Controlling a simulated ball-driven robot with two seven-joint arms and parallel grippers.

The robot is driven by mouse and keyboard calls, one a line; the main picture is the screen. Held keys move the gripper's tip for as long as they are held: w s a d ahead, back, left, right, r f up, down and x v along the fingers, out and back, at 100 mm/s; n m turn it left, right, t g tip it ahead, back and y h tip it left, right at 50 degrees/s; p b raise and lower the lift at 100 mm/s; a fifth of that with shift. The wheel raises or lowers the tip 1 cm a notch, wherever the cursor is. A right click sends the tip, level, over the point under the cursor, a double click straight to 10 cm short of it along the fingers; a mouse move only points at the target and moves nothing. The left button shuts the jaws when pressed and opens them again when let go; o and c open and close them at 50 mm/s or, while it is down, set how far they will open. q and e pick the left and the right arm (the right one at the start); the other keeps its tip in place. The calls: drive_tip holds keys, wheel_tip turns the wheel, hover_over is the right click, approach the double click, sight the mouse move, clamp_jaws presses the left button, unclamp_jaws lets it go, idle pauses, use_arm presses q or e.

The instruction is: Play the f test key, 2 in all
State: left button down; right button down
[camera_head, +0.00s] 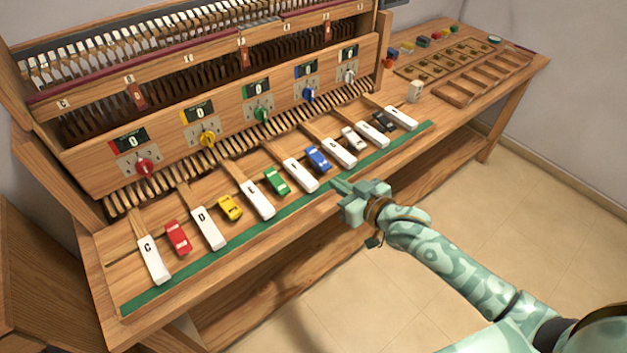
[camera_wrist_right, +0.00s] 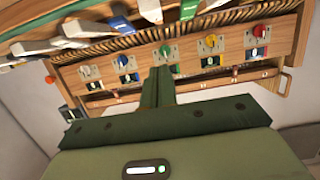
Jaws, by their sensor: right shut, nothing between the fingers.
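A row of white lettered keys with small toy cars between them lies on the wooden desk. In the head view the white key fourth from the left (camera_head: 300,175), between the green car (camera_head: 277,181) and the blue car (camera_head: 318,158), sits where F falls; its letter is too small to read surely. My right gripper (camera_head: 338,185) is shut and empty, at the green strip just to the right and front of that key, apparently apart from it. In the right wrist view its closed fingers (camera_wrist_right: 160,82) point towards the panel. My left gripper is out of view.
The upright panel behind the keys has coloured knobs, such as the green knob (camera_head: 262,115), and counters reading 0. A green strip (camera_head: 222,251) runs along the desk's front. A small pale cup (camera_head: 414,92) and wooden trays (camera_head: 485,82) stand at the right.

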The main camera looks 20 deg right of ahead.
drive_tip(key=b, duration=0.3)
hover_over(314, 185)
wheel_tip(314, 185, down, 3)
drive_tip(key=shift+s+r, duration=0.15)
drive_tip(key=shift+w+f+b, duration=0.15)
drive_tip(key=shift+f+b, duration=0.2)
drive_tip(key=shift+f, duration=0.25)
drive_tip(key=shift+w+f+b, duration=0.15)
drive_tip(key=shift+f+b, duration=0.2)
drive_tip(key=shift+f, duration=0.25)
drive_tip(key=shift+f+b, duration=0.3)
drive_tip(key=shift+f, duration=0.4)
drive_tip(key=shift+s, duration=0.1)
